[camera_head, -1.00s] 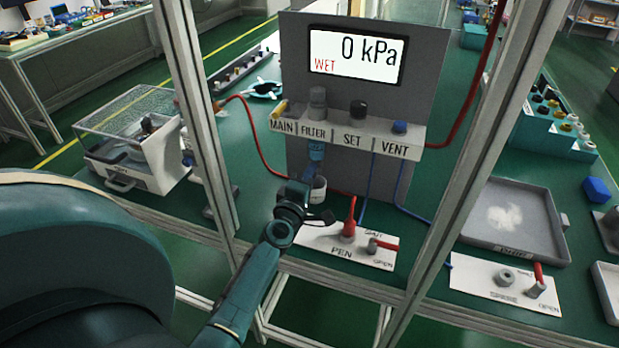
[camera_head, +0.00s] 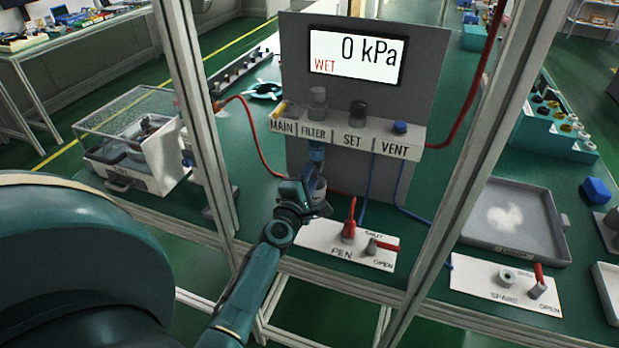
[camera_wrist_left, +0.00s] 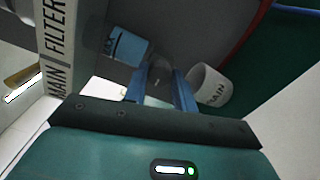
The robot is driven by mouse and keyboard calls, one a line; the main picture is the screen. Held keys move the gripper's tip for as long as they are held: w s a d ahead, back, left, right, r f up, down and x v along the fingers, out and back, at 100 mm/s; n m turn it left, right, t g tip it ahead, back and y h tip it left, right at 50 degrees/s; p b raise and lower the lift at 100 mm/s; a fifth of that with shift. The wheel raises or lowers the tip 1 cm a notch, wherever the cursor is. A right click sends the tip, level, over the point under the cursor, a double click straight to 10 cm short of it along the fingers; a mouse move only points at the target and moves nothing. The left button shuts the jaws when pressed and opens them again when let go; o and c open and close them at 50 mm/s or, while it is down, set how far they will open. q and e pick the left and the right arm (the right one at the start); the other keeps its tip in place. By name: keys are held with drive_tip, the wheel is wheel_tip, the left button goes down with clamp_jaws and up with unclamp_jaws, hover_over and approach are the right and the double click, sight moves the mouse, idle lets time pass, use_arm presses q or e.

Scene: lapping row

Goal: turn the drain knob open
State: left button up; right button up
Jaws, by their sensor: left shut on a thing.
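The drain knob (camera_wrist_left: 160,70) shows as a small dark grey piece between my blue fingers in the left wrist view, close by the blue filter bowl (camera_wrist_left: 127,46). My left gripper (camera_wrist_left: 161,88) is shut on the knob. In the head view my left gripper (camera_head: 312,194) is just below the filter bowl (camera_head: 316,151), under the FILTER label, and hides the knob there. A white drain cup (camera_wrist_left: 209,87) stands beside the fingers; in the head view the gripper partly covers it. My right gripper is not in view.
The grey panel (camera_head: 432,75) reads 0 kPa and WET. A label shelf (camera_head: 345,138) with MAIN, FILTER, SET and VENT overhangs the gripper. A PEN plate (camera_head: 318,236) with red-handled valves lies in front. Frame posts (camera_head: 205,130) stand on both sides.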

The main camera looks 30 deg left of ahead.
use_arm(q)
drive_tip(key=o, duration=1)
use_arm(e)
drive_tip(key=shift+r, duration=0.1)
use_arm(q)
drive_tip(key=shift+s, duration=0.1)
drive_tip(key=b+v, duration=0.1)
drive_tip(key=v, duration=1.2)
drive_tip(key=shift+d, duration=0.1)
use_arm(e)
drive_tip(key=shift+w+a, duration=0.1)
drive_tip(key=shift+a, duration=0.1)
